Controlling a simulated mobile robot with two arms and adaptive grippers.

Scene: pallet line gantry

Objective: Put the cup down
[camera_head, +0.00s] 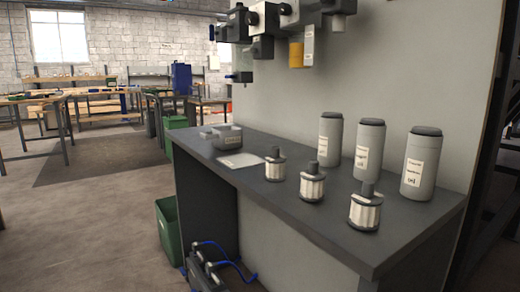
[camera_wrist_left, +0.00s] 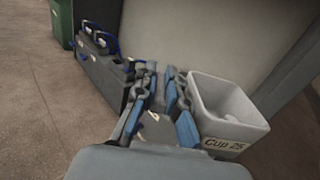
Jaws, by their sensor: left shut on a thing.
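The cup (camera_wrist_left: 232,108) is a pale, square, open-topped container labelled "Cup 25". It shows in the left wrist view, right of my left gripper (camera_wrist_left: 163,82), slightly tilted in the picture, with something pale inside. The gripper's black and blue fingers are close together, shut, and the right finger is against the cup's left side. The exact grip point is hard to see. I cannot tell what is under the cup. Neither gripper nor the cup shows in the head view, and my right gripper is in no view.
Dispensers (camera_head: 297,20) hang above. A green crate (camera_head: 168,232) and black units with blue hoses (camera_head: 206,271) stand below.

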